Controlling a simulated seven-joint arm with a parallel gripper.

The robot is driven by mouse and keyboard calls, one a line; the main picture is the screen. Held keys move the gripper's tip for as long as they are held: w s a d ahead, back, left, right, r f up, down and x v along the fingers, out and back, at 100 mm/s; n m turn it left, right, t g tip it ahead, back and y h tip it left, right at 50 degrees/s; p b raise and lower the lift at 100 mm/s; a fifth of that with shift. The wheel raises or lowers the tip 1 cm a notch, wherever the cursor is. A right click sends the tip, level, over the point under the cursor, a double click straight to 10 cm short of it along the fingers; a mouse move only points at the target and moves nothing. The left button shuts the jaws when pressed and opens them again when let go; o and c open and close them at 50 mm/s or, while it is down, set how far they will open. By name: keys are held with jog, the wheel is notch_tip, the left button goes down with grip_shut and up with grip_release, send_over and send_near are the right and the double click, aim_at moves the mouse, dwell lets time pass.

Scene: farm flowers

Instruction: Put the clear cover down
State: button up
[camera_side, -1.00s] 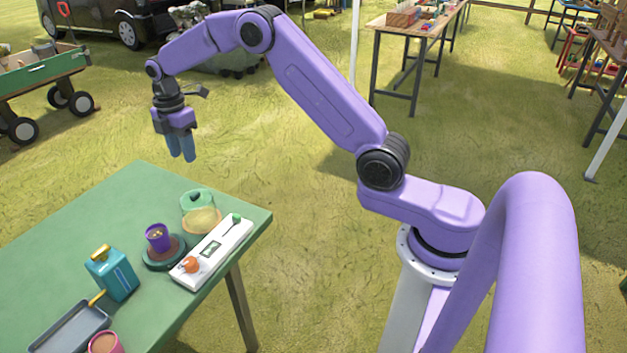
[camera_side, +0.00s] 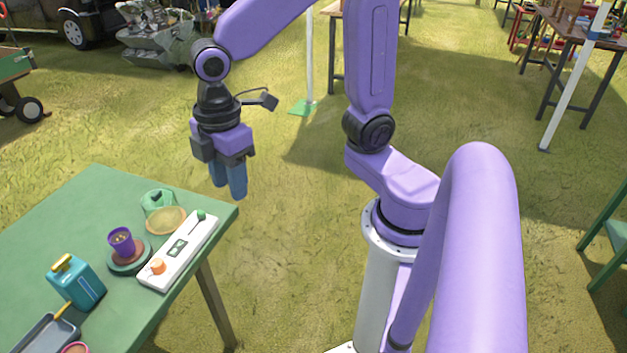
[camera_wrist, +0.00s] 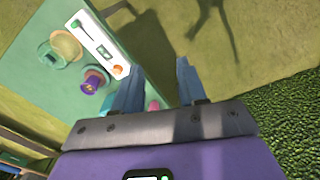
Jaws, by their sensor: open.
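The clear cover (camera_side: 157,200), a greenish see-through piece with a darker green top, is at the back right of the green table. It overlaps a round tan disc (camera_side: 166,220) in the side view; I cannot tell whether it rests on it or beside it. In the wrist view the cover (camera_wrist: 48,58) shows at the upper left, beside the disc (camera_wrist: 66,45). My gripper (camera_side: 228,187) points down, open and empty, apart from the cover and to its right, near the table's corner. Its two blue fingers (camera_wrist: 158,83) show spread in the wrist view.
A white panel (camera_side: 180,249) with an orange knob and a green lever lies along the right edge of the green table (camera_side: 90,205). A purple cup (camera_side: 121,241) stands on a round base. A teal canister (camera_side: 76,284) and a grey tray (camera_side: 45,335) are nearer. Grass surrounds the table.

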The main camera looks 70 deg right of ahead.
jog(key=s+d+f+m, duration=0.1)
jog(key=s+d, duration=0.5)
jog(key=s, duration=0.7)
jog(key=shift+f, duration=0.4)
